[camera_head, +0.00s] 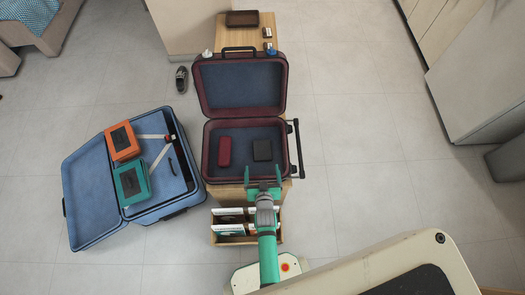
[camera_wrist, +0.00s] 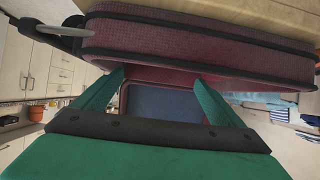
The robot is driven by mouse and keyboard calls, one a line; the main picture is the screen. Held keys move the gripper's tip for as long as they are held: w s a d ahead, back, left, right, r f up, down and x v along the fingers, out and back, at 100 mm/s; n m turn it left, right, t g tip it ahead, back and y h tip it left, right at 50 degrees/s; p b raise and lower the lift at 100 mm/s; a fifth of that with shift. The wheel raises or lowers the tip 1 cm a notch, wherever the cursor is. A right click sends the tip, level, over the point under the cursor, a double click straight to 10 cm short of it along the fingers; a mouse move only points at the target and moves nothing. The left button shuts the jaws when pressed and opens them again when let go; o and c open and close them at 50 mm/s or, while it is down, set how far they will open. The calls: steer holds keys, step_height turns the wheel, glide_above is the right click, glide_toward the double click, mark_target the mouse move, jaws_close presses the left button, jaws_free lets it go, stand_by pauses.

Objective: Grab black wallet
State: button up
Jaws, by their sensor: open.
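The black wallet (camera_head: 262,150) lies flat in the right part of the open dark red suitcase (camera_head: 206,172). A red wallet-like item (camera_head: 224,151) lies to its left, apart from it. My gripper (camera_head: 263,174) is open and empty at the suitcase's near edge, just below the wallet in the head view. The wrist view shows its two green fingers (camera_wrist: 160,78) spread in front of the suitcase's red side (camera_wrist: 190,45). The black wallet cannot be made out in the wrist view.
A blue suitcase (camera_head: 92,212) lies open at left with an orange box (camera_head: 122,141) and a green box (camera_head: 131,180). A wooden rack (camera_head: 234,243) stands near my arm. The suitcase handle (camera_head: 298,150) sticks out at right. A shoe (camera_head: 181,79) lies on the floor.

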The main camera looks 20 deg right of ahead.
mark_target(262, 150)
steer(key=shift+d+x, duration=0.2)
steer(key=shift+x, duration=6.2)
steer(key=shift+d, duration=0.2)
steer(key=c, duration=1.2)
